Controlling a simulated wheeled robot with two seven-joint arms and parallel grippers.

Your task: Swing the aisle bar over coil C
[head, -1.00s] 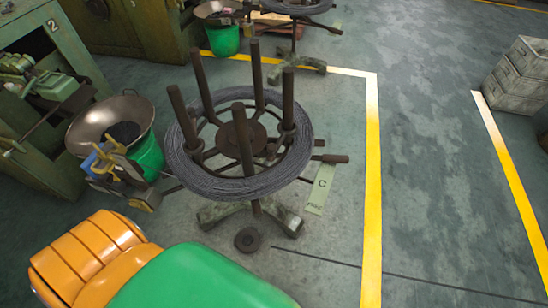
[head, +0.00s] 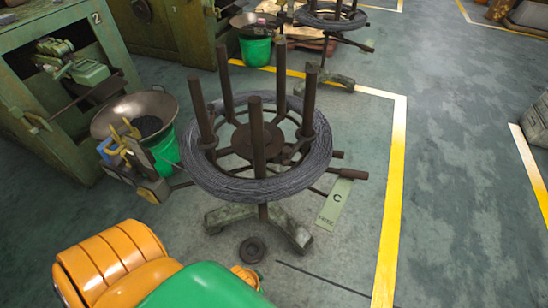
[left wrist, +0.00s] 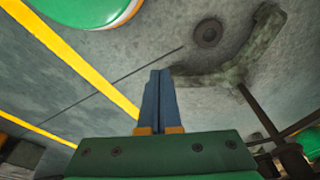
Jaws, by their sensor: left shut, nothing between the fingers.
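Coil C is a ring of dark grey wire (head: 215,178) lying on a brown stand with upright posts, in the middle of the head view. A green label marked C (head: 335,205) lies by it. A dark bar with a thick end (head: 350,173) sticks out from the stand toward the aisle on the right. Another bar end shows just behind it. In the left wrist view my left gripper (left wrist: 160,75) has its blue fingers together, empty, apart from the stand foot (left wrist: 220,70). My right gripper is not seen.
A bowl on a green bucket (head: 165,152) and a tool holder (head: 135,165) stand left of the coil. A dark disc (head: 252,250) lies on the floor before the stand. A yellow line (head: 393,200) edges the aisle; floor beyond it is clear. Another coil stand is behind.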

